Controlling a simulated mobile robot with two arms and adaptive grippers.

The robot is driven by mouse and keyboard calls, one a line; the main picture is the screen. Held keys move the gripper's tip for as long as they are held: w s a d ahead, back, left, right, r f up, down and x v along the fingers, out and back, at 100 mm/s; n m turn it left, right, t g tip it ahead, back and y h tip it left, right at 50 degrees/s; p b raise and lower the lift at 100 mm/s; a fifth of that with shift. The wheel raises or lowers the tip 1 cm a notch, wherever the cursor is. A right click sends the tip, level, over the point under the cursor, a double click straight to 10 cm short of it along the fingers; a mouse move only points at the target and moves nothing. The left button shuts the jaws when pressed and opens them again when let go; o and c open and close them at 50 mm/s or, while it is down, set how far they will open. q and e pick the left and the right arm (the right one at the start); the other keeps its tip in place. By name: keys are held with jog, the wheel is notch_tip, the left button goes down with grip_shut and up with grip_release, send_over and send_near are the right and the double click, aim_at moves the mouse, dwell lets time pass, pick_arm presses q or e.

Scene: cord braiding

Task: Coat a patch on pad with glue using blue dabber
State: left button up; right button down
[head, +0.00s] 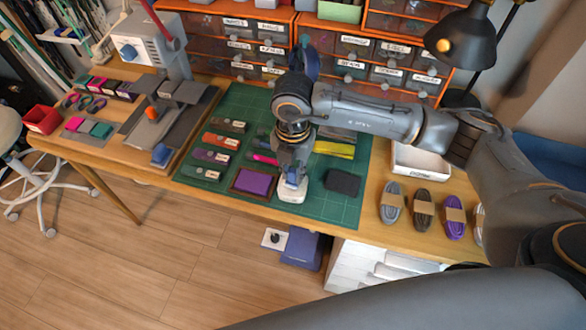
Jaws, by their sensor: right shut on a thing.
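My right gripper (290,165) points down over the green cutting mat (216,131), near its front edge. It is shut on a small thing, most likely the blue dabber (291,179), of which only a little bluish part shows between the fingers. Just below is a white, rounded piece (292,194); I cannot tell whether the dabber touches it. A purple pad in a brown tray (236,188) lies just left of the gripper, and a black pad (342,182) lies to its right. Which pad gets the glue is not clear. My left gripper is not in view.
Several labelled cord bundles lie on the mat's left, with a yellow one (334,149) at right. Wrapped cords, including a purple one (455,228), lie right of the mat by a white tray (419,181). A grey machine (145,45), drawers (240,47) and lamp (459,40) stand behind.

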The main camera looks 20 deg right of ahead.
aim_at(293, 170)
jog(key=shift+f+b, duration=0.4)
jog(key=shift+f, duration=0.05)
dwell(1.3)
jog(key=shift+r, duration=0.1)
jog(key=shift+r+p, duration=2.35)
jog(key=shift+r, duration=1.15)
